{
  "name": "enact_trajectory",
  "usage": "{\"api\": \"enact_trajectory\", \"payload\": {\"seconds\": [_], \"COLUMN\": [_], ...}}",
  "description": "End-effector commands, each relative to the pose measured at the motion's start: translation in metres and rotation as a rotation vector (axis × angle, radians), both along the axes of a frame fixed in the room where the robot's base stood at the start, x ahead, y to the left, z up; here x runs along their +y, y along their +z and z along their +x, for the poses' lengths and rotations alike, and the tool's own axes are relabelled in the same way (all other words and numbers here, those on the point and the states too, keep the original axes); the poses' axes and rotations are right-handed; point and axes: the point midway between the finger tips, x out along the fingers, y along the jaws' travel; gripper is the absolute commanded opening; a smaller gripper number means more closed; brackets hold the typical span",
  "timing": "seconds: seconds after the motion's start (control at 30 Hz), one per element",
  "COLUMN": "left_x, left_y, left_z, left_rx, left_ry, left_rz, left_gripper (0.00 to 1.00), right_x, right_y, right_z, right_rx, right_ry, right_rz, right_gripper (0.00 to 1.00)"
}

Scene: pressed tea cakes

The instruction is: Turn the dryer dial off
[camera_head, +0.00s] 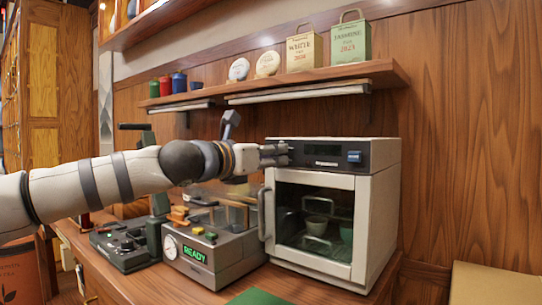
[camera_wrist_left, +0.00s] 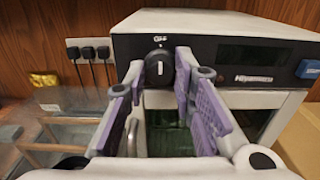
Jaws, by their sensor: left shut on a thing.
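The dryer (camera_head: 381,160) is a white box with a glass door and a dark control panel, standing on the wooden counter. Its black dial (camera_wrist_left: 158,70) is at the left of the panel in the left wrist view. The dial's white mark is upright, pointing to the word OFF above it. My left gripper (camera_head: 284,153) reaches the panel's left end and is shut on the dial. Its purple-padded fingers (camera_wrist_left: 159,77) sit on either side of the dial in the left wrist view. In the head view the gripper hides the dial. My right gripper is out of view.
A grey machine with a green READY display (camera_head: 195,254) stands left of the dryer, below my arm. The dryer's door handle (camera_head: 263,213) sticks out at its left. A shelf (camera_head: 300,84) with tea packages hangs above. A blue button (camera_head: 354,156) is at the panel's right.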

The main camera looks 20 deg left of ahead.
Motion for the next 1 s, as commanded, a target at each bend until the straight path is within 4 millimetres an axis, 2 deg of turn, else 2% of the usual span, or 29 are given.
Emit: {"api": "enact_trajectory", "payload": {"seconds": [0.1, 0.13, 0.2, 0.23, 0.57, 0.67, 0.9, 1.0], "left_x": [-0.001, -0.001, -0.001, 0.000, 0.002, 0.009, 0.030, 0.037], "left_y": [0.000, 0.000, 0.000, 0.000, 0.000, 0.001, 0.001, 0.001], "left_z": [0.000, 0.000, 0.000, 0.000, -0.004, -0.021, -0.083, -0.100], "left_rx": [-0.001, -0.001, -0.001, -0.001, -0.001, -0.002, -0.004, -0.003], "left_ry": [-0.001, -0.001, -0.001, -0.001, 0.000, 0.000, -0.001, 0.000], "left_rz": [-0.001, -0.001, 0.000, 0.000, 0.001, 0.000, -0.001, -0.001], "left_gripper": [0.00, 0.26, 0.42, 0.45, 0.45, 0.45, 0.45, 0.45], "right_x": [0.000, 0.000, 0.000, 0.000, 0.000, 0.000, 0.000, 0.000], "right_y": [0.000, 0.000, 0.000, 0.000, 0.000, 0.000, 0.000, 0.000], "right_z": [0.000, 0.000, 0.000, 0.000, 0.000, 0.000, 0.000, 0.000], "right_rx": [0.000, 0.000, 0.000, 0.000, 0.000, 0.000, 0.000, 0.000], "right_ry": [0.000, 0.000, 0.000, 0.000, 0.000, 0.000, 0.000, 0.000], "right_rz": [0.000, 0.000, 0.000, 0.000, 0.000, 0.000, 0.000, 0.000], "right_gripper": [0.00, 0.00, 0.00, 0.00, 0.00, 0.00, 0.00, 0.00]}}
